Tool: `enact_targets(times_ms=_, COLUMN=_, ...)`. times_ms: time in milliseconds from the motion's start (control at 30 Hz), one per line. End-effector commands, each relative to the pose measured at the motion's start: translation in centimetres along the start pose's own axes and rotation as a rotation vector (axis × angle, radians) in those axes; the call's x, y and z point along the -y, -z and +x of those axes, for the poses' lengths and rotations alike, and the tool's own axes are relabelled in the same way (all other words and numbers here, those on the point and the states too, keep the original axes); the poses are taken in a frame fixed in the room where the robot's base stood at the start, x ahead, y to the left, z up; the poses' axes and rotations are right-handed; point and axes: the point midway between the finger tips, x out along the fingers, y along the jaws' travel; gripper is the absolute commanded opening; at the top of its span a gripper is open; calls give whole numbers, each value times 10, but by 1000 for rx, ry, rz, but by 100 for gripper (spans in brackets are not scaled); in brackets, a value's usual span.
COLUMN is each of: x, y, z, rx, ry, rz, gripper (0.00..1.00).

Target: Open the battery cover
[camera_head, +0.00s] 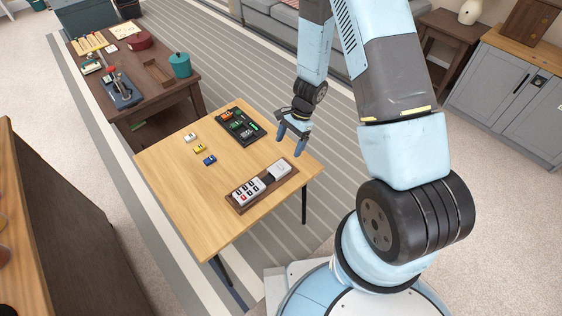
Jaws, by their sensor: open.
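A white device (247,190) with dark square marks and one red mark lies in a shallow brown wooden tray (262,205) near the front right of the light wooden table. A plain white part (281,168) sits at the tray's right end, beside the marked part. It may be the battery cover, but I cannot tell from this distance, nor whether it is closed. My gripper (291,145) is open and empty, fingers pointing down, above the table's right side. In the picture it is just above the plain white part and apart from it.
A black tray (232,134) with orange and green items lies farther back. Small white (190,137), yellow (199,149) and blue (209,160) objects stand left of it. The table's (180,195) left front is bare. A dark table (150,105) with several objects stands behind.

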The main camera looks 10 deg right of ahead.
Motion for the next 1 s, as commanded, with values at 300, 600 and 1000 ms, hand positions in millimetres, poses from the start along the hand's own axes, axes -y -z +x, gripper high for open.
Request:
enact_targets(times_ms=300, x=-1, y=0, z=51, rx=2, ry=-2, rz=2, gripper=87)
enact_targets(times_ms=600, x=0, y=0, z=82, rx=1, ry=1, rz=0, gripper=87)
enact_targets(times_ms=1000, x=0, y=0, z=88, rx=0, ry=1, rz=0, gripper=87)
